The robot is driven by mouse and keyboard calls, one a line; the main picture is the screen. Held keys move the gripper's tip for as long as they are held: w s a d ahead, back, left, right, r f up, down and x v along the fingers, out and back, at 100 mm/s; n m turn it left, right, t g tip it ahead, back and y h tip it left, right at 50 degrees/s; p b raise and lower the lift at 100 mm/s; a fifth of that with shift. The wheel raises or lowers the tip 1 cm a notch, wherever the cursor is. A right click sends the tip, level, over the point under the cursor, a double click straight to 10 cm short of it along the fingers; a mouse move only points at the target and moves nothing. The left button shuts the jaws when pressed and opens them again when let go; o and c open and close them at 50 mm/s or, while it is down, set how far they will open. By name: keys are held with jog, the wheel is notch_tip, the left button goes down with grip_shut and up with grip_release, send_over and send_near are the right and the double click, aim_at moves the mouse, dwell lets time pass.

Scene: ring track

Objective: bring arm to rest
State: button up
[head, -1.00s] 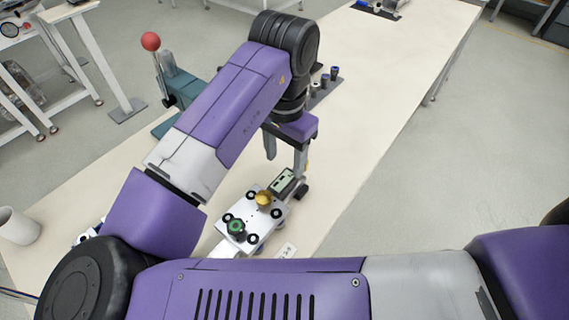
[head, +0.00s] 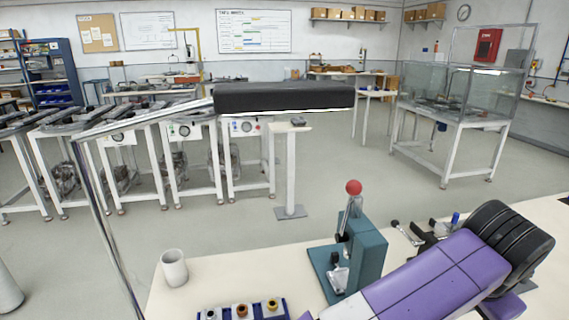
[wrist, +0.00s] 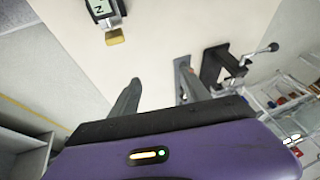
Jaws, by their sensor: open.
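My gripper (wrist: 160,78) shows in the wrist view, its two grey fingers spread apart with nothing between them. It is over the pale bench top (wrist: 145,40). In the head view, a purple stretch of my arm reaches across the lower right corner. My gripper is out of that view. I cannot tell how high the fingers are above the bench.
A teal press (head: 362,257) with a red ball handle stands on the bench, left of my arm. A white cup (head: 174,268) and a blue tray (head: 243,309) are further left.

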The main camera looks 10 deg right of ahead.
jog(key=w+d+r+n+t+h, duration=0.2)
jog(key=w+d+r+t+h, duration=0.15)
jog(key=d+r+h, duration=0.7)
jog(key=w+a+r+n+t, duration=0.1)
jog(key=a+r+n+t, duration=0.35)
jog(key=r, duration=0.35)
jog(key=w+a+r+n+t, duration=0.1)
jog(key=a+r+n+t, duration=0.25)
jog(key=r+t, duration=0.3)
jog(key=s+a+f+n+t+y, duration=0.3)
jog(key=a+f+n+y, duration=0.35)
jog(key=a+y, duration=0.2)
jog(key=s+a+f+n+t+y, duration=0.2)
jog(key=s+a+f+n+y, duration=0.2)
jog(key=a+f+n+y, duration=0.35)
jog(key=s+a+f+m+g, duration=0.3)
jog(key=s+f, duration=0.6)
jog(key=s, duration=0.3)
jog(key=s+a+f+m+g, duration=0.3)
jog(key=s+a+f+g, duration=0.1)
jog(key=s+f, duration=0.6)
jog(key=shift+s+a+f+h, duration=0.2)
jog(key=shift+s+h, duration=0.15)
jog(key=shift+s, duration=0.85)
